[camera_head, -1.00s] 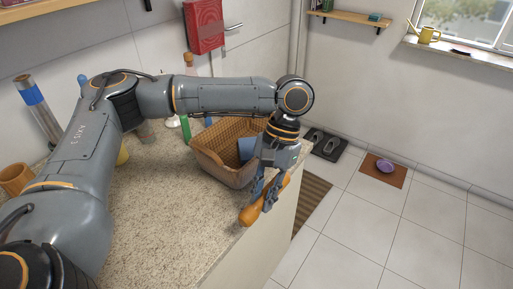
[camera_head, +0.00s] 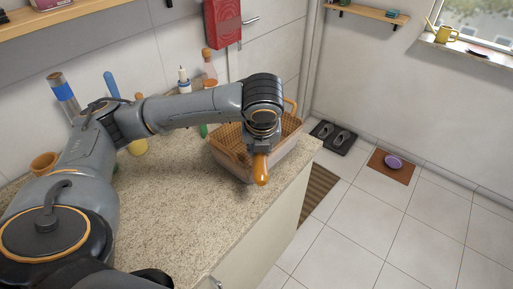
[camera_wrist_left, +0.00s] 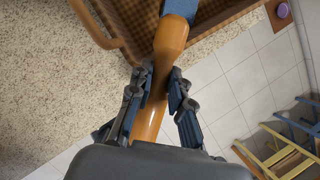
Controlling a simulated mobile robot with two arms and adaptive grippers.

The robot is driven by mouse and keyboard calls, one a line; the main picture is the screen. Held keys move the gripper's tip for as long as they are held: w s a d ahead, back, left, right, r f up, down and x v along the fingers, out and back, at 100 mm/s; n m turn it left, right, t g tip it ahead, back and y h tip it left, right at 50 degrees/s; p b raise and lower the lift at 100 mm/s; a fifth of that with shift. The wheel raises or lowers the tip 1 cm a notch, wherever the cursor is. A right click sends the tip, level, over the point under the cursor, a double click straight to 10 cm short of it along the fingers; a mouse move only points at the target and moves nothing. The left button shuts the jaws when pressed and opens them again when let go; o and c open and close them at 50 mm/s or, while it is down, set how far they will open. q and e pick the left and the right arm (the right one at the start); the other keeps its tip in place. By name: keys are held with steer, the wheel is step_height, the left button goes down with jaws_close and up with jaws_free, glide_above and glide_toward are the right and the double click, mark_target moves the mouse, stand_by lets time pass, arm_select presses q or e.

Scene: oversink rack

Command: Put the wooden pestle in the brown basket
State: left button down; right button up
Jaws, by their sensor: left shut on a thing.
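The wooden pestle (camera_head: 261,170) is orange-brown. My left gripper (camera_head: 258,147) is shut on it, and in the left wrist view the two fingers (camera_wrist_left: 161,88) close around its shaft (camera_wrist_left: 168,45). One end of the pestle sticks out toward the counter's front; its other end points toward the basket. The brown basket (camera_head: 227,160) stands on the counter right behind and below the gripper, partly hidden by my arm. Its handle and checked lining (camera_wrist_left: 222,14) show at the top of the left wrist view. A blue thing (camera_wrist_left: 181,9) shows beyond the pestle there. My right gripper is not seen.
The granite counter (camera_head: 180,215) is clear in front of the basket, with its edge close on the right. Bottles (camera_head: 209,68), an orange cup (camera_head: 44,163) and a blue-banded tube (camera_head: 63,92) stand along the wall. A yellow ladder-like thing (camera_wrist_left: 285,150) is on the floor.

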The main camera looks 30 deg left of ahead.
arm_select(q)
steer(key=w+a+f+m+p, duration=0.1)
steer(key=w+a+f, duration=0.1)
steer(key=w+a, duration=0.1)
steer(key=w+a+f+m+h+p, duration=0.1)
steer(key=w+a+f+m, duration=0.1)
steer(key=w, duration=0.3)
steer(key=w+a+f+m+p, duration=0.1)
steer(key=w+a+f, duration=0.1)
steer(key=w+a, duration=0.2)
steer(key=shift+w+t+h+p, duration=0.3)
steer(key=shift+w+p, duration=0.05)
steer(key=shift+w, duration=0.05)
steer(key=shift+w+f, duration=0.15)
steer(key=shift+f, duration=0.15)
steer(key=x, duration=0.1)
steer(key=p+x, duration=0.1)
steer(key=shift+a+f, duration=0.1)
steer(key=shift+f, duration=0.35)
steer(key=shift+f+p, duration=0.3)
steer(key=shift+f, duration=0.15)
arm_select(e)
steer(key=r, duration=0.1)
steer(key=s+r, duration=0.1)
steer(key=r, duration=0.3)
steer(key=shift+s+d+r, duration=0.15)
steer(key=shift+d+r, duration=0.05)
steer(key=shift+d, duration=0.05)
